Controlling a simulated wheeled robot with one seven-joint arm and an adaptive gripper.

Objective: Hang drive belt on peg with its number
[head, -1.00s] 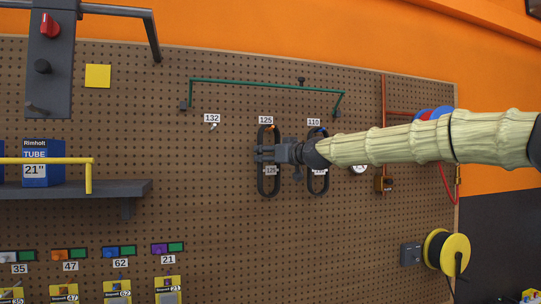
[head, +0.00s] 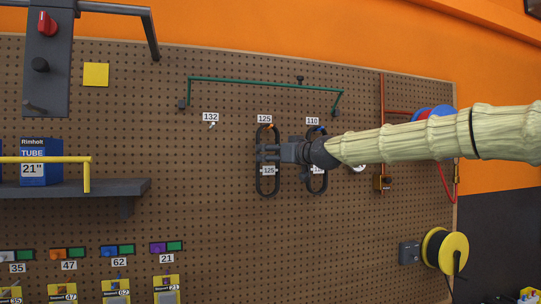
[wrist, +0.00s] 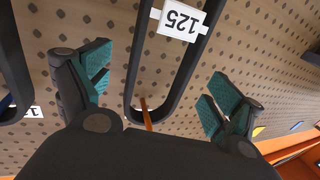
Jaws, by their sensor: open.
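A black drive belt (head: 276,185) tagged 125 hangs as a long loop on the orange peg (wrist: 146,113) below the 125 label (head: 264,119). Its tag (wrist: 180,22) reads 125 upside down in the wrist view. My gripper (wrist: 155,86) is open, its teal-padded fingers apart on either side of this belt. In the head view my gripper (head: 262,153) lies across the belt's middle. A second belt (head: 311,187) hangs under the 110 label (head: 313,121), partly behind my gripper; its tag is partly hidden. The peg (head: 212,125) under the 132 label (head: 211,117) is bare.
A green rail (head: 262,82) runs above the belts. A shelf (head: 115,189) with a blue tube box (head: 40,168) is at left. A copper pipe (head: 382,130) and a yellow reel (head: 446,251) are at right. The pegboard below the belts is clear.

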